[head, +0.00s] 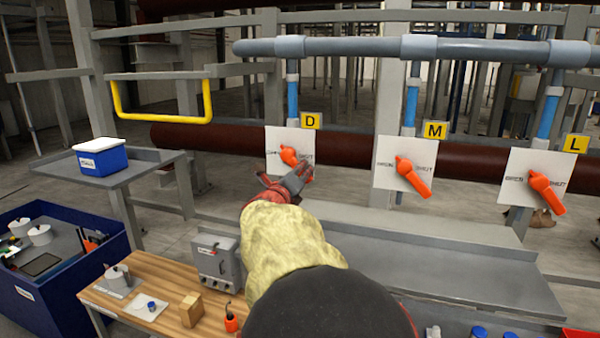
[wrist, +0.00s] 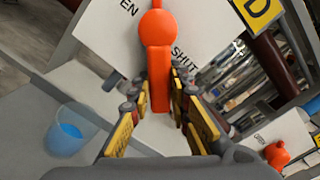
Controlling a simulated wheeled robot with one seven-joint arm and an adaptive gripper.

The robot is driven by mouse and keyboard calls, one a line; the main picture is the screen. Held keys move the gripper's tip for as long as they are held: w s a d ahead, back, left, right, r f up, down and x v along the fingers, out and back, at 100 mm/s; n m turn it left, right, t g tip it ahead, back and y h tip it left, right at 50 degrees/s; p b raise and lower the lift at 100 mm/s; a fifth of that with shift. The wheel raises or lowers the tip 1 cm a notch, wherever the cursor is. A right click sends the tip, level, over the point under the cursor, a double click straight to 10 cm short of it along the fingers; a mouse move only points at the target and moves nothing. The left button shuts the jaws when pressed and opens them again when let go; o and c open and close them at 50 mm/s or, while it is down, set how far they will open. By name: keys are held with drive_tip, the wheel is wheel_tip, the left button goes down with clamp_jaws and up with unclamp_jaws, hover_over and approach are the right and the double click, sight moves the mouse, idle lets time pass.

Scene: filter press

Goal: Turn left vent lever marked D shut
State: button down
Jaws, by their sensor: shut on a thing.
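The orange vent lever at D (head: 289,156) is on a white plate below a yellow D tag (head: 311,120). The plate's wording reads OPEN at left and SHUT at right. The lever points down and to the right, on the SHUT side. My gripper (head: 304,170) is at its lower end and partly hides it. In the wrist view the lever (wrist: 157,60) runs down between the two yellow-padded fingers of my gripper (wrist: 158,100), which are shut on its handle.
Lever M (head: 413,177) and lever L (head: 546,193) stand to the right, both pointing down-right. A grey ledge (head: 440,270) runs below the plates. A blue-and-white box (head: 101,157) stands on a shelf at left, near a yellow rail (head: 162,120). A wooden bench (head: 150,285) is in front.

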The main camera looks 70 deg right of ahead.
drive_tip(key=c, duration=1.6)
unclamp_jaws()
drive_tip(key=shift+c, duration=0.2)
drive_tip(key=s+a, duration=0.1)
drive_tip(key=a, duration=1.1)
